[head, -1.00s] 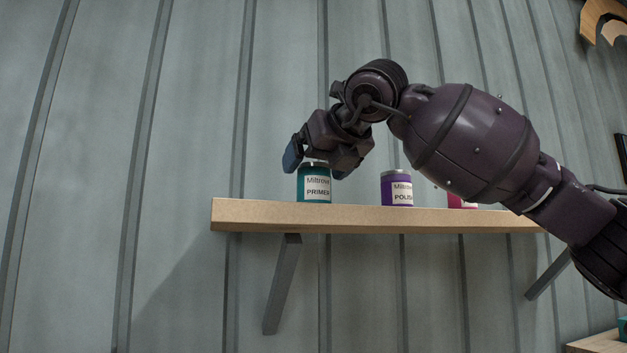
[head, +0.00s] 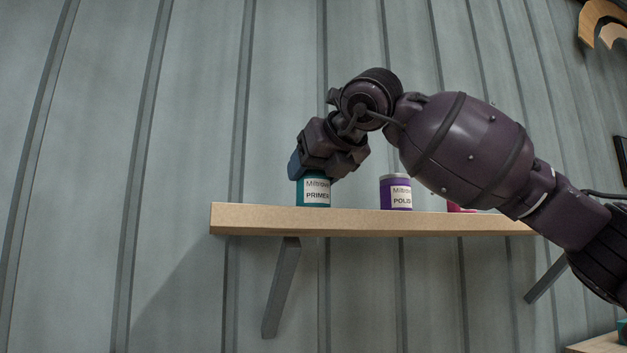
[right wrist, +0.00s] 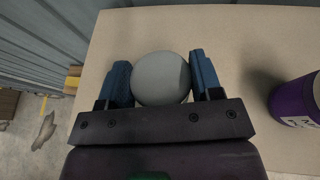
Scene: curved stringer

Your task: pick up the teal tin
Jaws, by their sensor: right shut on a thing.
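The teal tin (head: 314,192), labelled PRIMER, stands upright on the wooden shelf (head: 380,222) near its left end. My right gripper (head: 313,172) is over the tin from above, its fingers down on either side of the tin's top. In the right wrist view the tin's round grey lid (right wrist: 160,79) sits between the two blue fingers of my right gripper (right wrist: 161,84), which is shut on it. The tin appears to rest on the shelf. My left gripper is in neither view.
A purple tin (head: 396,192), labelled POLISH, stands to the right; it also shows in the right wrist view (right wrist: 299,106). A pink tin (head: 459,207) farther right is mostly hidden by my arm. The panelled wall is behind the shelf. The shelf's left end is clear.

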